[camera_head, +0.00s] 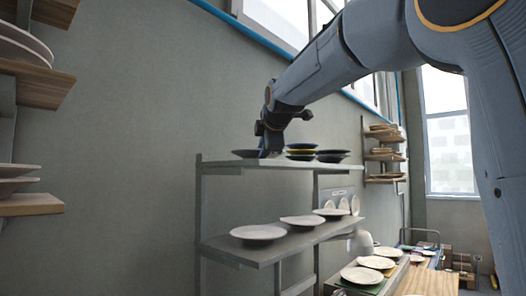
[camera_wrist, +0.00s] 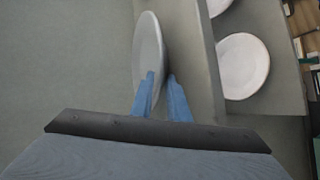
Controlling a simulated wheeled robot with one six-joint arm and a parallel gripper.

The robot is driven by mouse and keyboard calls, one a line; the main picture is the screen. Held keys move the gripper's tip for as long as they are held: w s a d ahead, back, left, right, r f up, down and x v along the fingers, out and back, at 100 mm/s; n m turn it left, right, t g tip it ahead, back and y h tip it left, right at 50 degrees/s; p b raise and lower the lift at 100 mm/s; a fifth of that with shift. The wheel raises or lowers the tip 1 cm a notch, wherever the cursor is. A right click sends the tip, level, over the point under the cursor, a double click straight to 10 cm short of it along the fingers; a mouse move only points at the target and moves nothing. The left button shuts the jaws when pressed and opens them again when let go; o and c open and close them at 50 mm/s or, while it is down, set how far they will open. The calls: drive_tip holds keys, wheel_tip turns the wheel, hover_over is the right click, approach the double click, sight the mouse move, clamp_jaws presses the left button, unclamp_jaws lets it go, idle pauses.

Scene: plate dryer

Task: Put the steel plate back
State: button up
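A pale grey plate (camera_wrist: 149,42) shows tilted as a narrow ellipse ahead of my fingers in the wrist view. Which plate is the steel one is not clear from colour. My gripper (camera_wrist: 162,80) has its two blue fingers apart. The left finger overlaps the plate's near part, and the right finger is just beyond its right edge. I cannot tell whether either finger touches it.
White plates lie on the lower shelf (camera_head: 225,248). The grey wall (camera_head: 150,110) is close behind. Wooden wall shelves (camera_head: 35,84) with plates are at the left.

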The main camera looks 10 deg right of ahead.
drive_tip(key=shift+r, duration=0.2)
drive_tip(key=b+v, duration=0.4)
drive_tip(key=v, duration=0.8)
drive_tip(key=shift+b, duration=0.3)
